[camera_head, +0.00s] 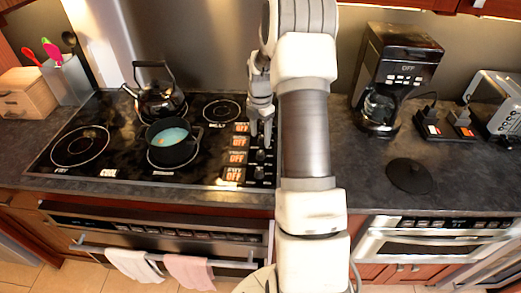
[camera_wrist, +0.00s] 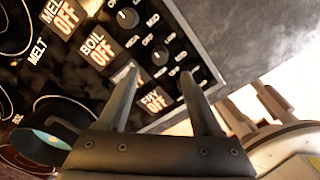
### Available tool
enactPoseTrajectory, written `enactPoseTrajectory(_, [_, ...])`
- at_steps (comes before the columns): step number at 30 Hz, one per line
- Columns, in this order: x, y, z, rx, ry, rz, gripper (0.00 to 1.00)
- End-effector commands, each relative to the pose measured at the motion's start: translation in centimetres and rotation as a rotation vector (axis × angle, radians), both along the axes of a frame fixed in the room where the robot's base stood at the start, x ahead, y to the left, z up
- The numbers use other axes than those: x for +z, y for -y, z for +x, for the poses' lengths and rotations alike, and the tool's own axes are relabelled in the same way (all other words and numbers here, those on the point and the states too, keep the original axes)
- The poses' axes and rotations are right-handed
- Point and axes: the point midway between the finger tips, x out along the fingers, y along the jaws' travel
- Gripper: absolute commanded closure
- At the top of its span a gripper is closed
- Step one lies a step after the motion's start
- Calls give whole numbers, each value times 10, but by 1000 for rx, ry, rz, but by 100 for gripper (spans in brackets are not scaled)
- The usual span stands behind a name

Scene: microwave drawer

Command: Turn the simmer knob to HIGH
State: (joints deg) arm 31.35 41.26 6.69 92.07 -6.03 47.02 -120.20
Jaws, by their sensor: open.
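The simmer knob (camera_wrist: 160,56) is a small dark round knob in the column on the cooktop's right side. It also shows in the head view (camera_head: 260,156). My gripper (camera_wrist: 159,73) is open and empty, its two fingers pointing down at the knob panel. In the wrist view the simmer knob appears between and just beyond the fingertips; I cannot tell whether they touch it. The simmer label is partly hidden by the left finger. The other readable labels, such as BOIL (camera_wrist: 97,50), show OFF. The FRY knob is mostly hidden by the right finger.
A black pot (camera_head: 172,154) with blue contents and a kettle (camera_head: 157,98) stand on the cooktop (camera_head: 105,110), left of the knobs. A coffee maker (camera_head: 395,65) and a dark round lid (camera_head: 410,175) are on the right counter. The counter's front middle is clear.

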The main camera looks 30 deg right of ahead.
Motion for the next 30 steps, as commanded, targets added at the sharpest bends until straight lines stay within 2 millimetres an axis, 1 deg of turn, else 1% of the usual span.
enactPoseTrajectory(1, [-12,0,-1,0,-4,1,34])
enactPoseTrajectory(3, [-27,0,-1,0,-5,1,34])
enactPoseTrajectory(7, [-51,-1,-1,1,-3,1,34])
enactPoseTrajectory(10, [-64,0,0,0,-2,0,34])
enactPoseTrajectory(15, [-76,0,0,-1,0,0,34])
enactPoseTrajectory(24, [-79,0,0,-1,1,-1,34])
enactPoseTrajectory(25, [-79,0,0,-1,1,-1,36])
enactPoseTrajectory(26, [-79,0,0,-1,0,-1,41])
enactPoseTrajectory(30, [-79,0,0,-1,0,-1,66])
